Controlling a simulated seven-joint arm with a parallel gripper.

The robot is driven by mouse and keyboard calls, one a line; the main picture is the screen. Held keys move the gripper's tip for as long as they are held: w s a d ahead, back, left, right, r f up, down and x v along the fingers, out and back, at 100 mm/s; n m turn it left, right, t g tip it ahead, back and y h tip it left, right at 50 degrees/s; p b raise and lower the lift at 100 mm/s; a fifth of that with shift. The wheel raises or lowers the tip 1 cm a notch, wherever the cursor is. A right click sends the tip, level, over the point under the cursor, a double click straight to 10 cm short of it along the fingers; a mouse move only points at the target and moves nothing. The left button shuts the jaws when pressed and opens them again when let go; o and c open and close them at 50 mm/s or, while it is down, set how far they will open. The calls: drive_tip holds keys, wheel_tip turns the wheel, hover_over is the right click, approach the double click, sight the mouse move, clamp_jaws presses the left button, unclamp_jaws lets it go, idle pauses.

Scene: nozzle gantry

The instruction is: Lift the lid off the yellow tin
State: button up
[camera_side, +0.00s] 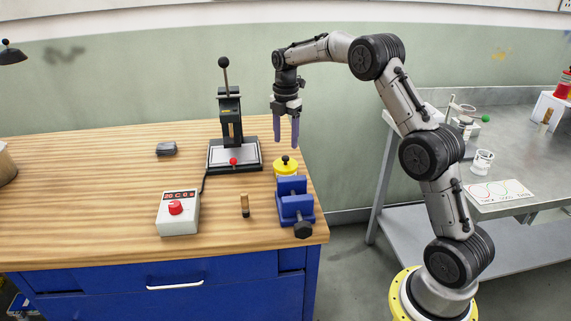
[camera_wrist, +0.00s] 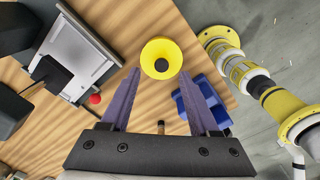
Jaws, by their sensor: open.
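The yellow tin (camera_side: 279,171) stands upright on the wooden bench, behind the blue vise. Its yellow lid (camera_side: 286,164) is on top and has a black knob. In the wrist view the lid (camera_wrist: 161,50) appears as a yellow disc with the dark knob at its lower middle; the tin body is hidden beneath it. My gripper (camera_side: 286,143) is open and empty, pointing down above the tin and apart from it. In the wrist view the gripper's two purple fingers (camera_wrist: 163,88) stand wide apart, with the lid beyond their tips.
A blue vise (camera_side: 294,202) stands close in front of the tin. A black lever press (camera_side: 231,130) stands left of it on a grey plate. A control box (camera_side: 177,212), a small brass-coloured cylinder (camera_side: 245,206) and a dark block (camera_side: 166,148) are also on the bench.

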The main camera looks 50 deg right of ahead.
sight(286, 157)
drive_tip(key=shift+s+a+f, duration=0.1)
drive_tip(key=shift+a+f, duration=0.05)
drive_tip(key=shift+f, duration=1.2)
drive_tip(key=shift+s+a+f, duration=0.1)
drive_tip(key=shift+a+f, duration=0.05)
drive_tip(key=shift+f, duration=1.2)
clamp_jaws()
